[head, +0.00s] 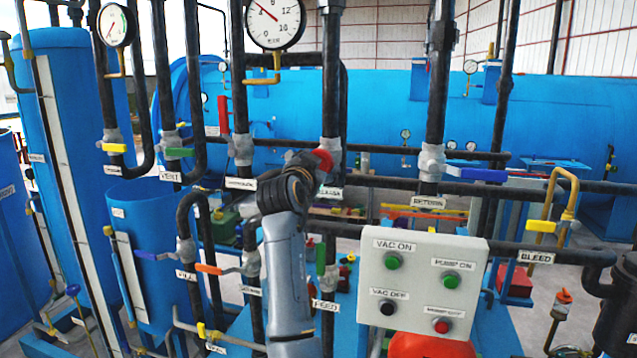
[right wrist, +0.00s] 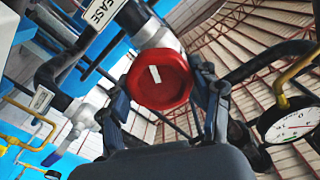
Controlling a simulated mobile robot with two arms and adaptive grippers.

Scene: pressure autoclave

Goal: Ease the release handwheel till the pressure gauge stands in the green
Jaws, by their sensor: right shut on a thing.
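The red release handwheel (right wrist: 160,79), with a white mark on its face, sits between the two fingers of my right gripper (right wrist: 160,92) in the right wrist view. The gripper is shut on its rim. In the head view a sliver of the red handwheel (head: 322,161) shows behind my right gripper (head: 305,172), on a vertical black pipe. A large white gauge (head: 275,22) hangs at the top, its red needle pointing up and left; its top is cut off and I see no green band. A gauge (right wrist: 291,121) also shows in the right wrist view, its reading too small to tell. My left gripper is out of view.
A grey button box (head: 422,284) stands right of my arm. A smaller gauge (head: 115,25) hangs at top left. Black pipes with coloured lever valves, such as the blue-handled return valve (head: 482,174), surround the wheel closely. A blue vessel (head: 390,110) lies behind.

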